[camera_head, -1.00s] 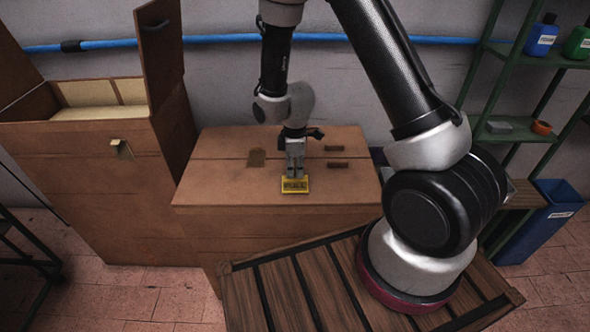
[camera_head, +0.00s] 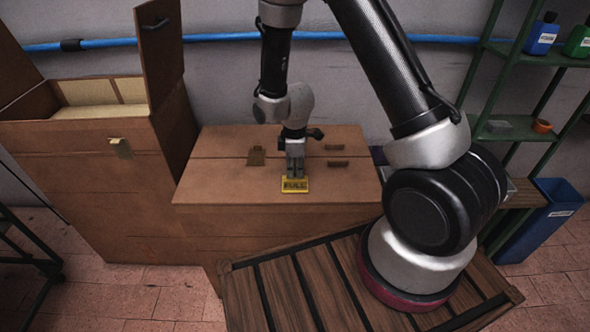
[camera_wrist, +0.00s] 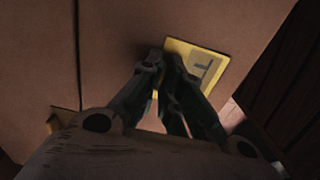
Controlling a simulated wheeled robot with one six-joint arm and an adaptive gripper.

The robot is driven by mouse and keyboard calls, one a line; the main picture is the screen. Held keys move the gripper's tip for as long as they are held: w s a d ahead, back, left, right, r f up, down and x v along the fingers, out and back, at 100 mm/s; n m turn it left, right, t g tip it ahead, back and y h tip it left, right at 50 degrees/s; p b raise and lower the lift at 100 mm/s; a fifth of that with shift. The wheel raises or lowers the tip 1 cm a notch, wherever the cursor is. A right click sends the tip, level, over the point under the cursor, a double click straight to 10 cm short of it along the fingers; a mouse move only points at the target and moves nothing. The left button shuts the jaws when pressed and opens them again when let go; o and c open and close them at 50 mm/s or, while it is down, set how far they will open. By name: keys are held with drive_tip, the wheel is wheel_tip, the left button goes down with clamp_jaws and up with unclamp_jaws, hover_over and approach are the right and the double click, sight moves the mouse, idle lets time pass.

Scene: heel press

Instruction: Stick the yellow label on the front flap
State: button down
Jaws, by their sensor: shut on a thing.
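My gripper (camera_head: 295,172) points down over the top of a closed brown carton (camera_head: 222,183), near its front edge. It is shut on the yellow label (camera_head: 295,185), which carries dark lettering. In the wrist view the label (camera_wrist: 207,66) shows at the fingertips (camera_wrist: 166,68), partly behind them, close to the brown carton surface (camera_wrist: 120,30). I cannot tell whether the label touches the carton. To the left stands a taller open carton (camera_head: 65,170) with raised flaps and pale contents. Which surface is the front flap is not clear to me.
Two small brown pieces (camera_head: 337,164) and a brown tag-like patch (camera_head: 256,157) lie on the closed carton. A small tan piece (camera_head: 121,147) sits on the open carton's front. A slatted wooden pallet (camera_head: 290,290) is in front. A green shelf (camera_head: 515,130) and a blue bin (camera_head: 540,225) stand right.

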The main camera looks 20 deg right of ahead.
sight(295, 172)
drive_tip(key=c, duration=1.5)
unclamp_jaws()
drive_tip(key=shift+f, duration=0.1)
drive_tip(key=o, duration=0.4)
drive_tip(key=shift+o, duration=0.2)
drive_tip(key=shift+r, duration=3.55)
